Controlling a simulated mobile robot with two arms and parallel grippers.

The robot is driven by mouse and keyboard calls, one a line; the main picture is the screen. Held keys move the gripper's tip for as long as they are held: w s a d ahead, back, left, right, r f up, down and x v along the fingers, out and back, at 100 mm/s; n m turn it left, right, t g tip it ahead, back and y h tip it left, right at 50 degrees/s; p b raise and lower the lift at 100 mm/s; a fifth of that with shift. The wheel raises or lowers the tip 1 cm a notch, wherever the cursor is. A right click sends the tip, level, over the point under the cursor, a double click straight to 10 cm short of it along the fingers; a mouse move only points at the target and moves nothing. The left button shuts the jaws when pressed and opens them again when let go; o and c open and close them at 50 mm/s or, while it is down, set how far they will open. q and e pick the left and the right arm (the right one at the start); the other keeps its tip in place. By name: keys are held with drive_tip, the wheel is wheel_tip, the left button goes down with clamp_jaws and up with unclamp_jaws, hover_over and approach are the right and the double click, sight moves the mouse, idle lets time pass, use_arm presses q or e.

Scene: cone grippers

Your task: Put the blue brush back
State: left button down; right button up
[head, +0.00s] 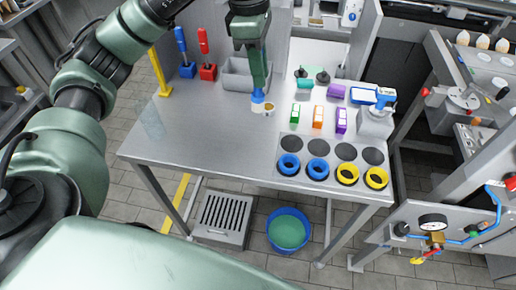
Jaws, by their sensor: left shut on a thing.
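My left gripper (258,82) points down over the middle of the table, in front of the grey bin. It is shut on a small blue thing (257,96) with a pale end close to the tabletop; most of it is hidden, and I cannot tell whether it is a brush. An upright blue handle (181,40) stands in a blue block (187,71) at the back left. A similar red handle (203,42) stands in a red block (208,72) beside it. My right gripper is not in view.
The metal table (180,135) is clear at front left. A grey bin (236,80) stands behind the gripper. Blue rings (289,164) and yellow rings (347,174) lie at the front right. Small coloured boxes (318,117) and a blue-and-white device (374,97) stand behind them.

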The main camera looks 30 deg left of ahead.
use_arm(q)
wheel_tip(320, 180, down, 19)
drive_tip(key=p, duration=0.2)
drive_tip(key=shift+f, duration=0.1)
drive_tip(key=shift+f, duration=0.15)
drive_tip(key=c, duration=1.3)
unclamp_jaws()
drive_tip(key=shift+c, duration=0.2)
